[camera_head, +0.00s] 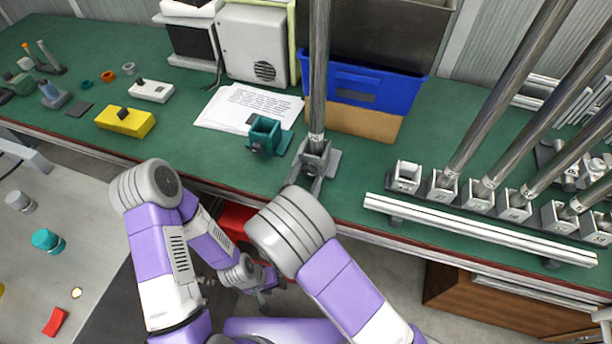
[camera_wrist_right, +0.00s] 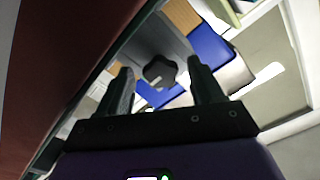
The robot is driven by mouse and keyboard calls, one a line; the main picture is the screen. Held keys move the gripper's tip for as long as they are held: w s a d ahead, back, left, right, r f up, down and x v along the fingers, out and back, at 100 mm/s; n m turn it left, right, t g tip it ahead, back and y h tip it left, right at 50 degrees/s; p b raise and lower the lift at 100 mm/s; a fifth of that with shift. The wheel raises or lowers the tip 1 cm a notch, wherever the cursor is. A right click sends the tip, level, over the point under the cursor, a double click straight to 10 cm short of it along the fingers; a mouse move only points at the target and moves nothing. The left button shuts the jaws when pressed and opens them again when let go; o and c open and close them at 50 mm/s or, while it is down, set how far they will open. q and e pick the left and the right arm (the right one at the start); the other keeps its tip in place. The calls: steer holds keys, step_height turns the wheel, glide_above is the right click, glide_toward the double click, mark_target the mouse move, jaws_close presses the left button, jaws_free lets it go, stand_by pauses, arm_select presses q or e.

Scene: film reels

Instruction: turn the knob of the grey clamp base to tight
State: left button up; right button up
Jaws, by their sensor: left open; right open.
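The grey clamp base (camera_head: 318,158) stands at the front edge of the green bench, around the foot of an upright metal pole (camera_head: 318,70). Its knob is not clear in the head view. In the right wrist view a dark grey lobed knob (camera_wrist_right: 160,71) shows between and beyond the fingertips. My right gripper (camera_wrist_right: 159,78) is open there, a finger on either side of the knob's outline; I cannot tell whether they touch it. In the head view my right forearm hides most of that gripper. My left gripper (camera_head: 266,284) is open and low, below the bench edge.
A teal clamp base (camera_head: 264,136) stands left of the grey one, by white papers (camera_head: 240,104). A blue bin (camera_head: 365,88) is behind. Right are a long metal rail (camera_head: 470,228) and several poles in grey bases.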

steer(key=p+v, duration=0.1)
steer(key=v, duration=0.6)
steer(key=shift+s, duration=0.1)
stand_by(0.4)
